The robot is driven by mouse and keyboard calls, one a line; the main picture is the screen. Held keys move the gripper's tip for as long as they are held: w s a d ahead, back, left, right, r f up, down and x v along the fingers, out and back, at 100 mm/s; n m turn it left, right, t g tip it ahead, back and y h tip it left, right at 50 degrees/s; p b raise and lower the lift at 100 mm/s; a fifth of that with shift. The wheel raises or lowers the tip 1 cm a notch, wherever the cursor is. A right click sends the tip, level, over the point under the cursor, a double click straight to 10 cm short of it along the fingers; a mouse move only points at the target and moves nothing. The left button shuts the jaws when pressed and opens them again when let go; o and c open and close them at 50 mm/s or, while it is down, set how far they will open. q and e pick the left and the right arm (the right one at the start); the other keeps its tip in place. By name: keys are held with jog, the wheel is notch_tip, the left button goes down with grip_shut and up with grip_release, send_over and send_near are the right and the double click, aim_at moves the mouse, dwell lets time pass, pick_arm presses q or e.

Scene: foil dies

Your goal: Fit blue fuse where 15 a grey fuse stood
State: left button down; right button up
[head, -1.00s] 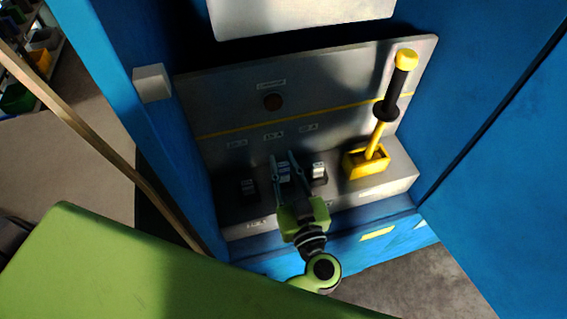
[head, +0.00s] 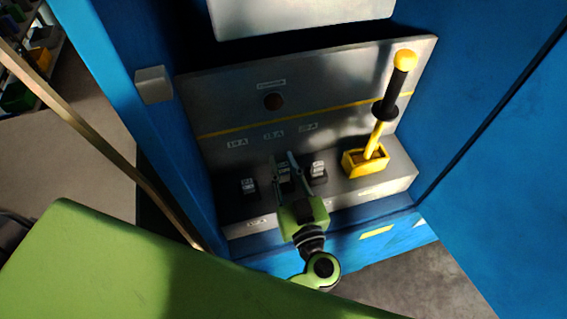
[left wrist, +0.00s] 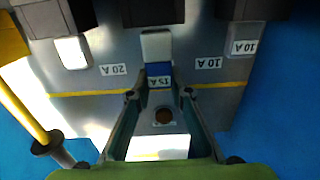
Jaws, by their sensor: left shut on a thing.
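My left gripper (head: 282,157) reaches over the middle position of the grey fuse shelf. It is shut on the blue fuse (left wrist: 158,70), which shows between the fingers in the left wrist view with a white part, a blue part and a "15 A" mark. In the head view only a pale piece of this fuse (head: 284,170) shows between the fingers. I cannot tell whether it is fully seated. A pale-topped fuse stands on each side, one on the left (head: 249,185) and one on the right (head: 319,169). My right gripper is not in view.
A yellow-knobbed lever (head: 397,85) rises from a yellow housing (head: 366,163) right of the fuses. Panel labels and a round brown button (head: 273,102) are behind. Blue cabinet walls (head: 480,110) close in both sides. A green surface (head: 130,270) fills the lower left.

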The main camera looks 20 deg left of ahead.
aim_at(285, 175)
pick_arm(q)
jog(key=shift+f+b, duration=0.7)
jog(key=shift+f, duration=0.95)
jog(key=c, duration=1.8)
grip_release()
jog(key=shift+o, duration=0.2)
jog(key=shift+d, duration=0.1)
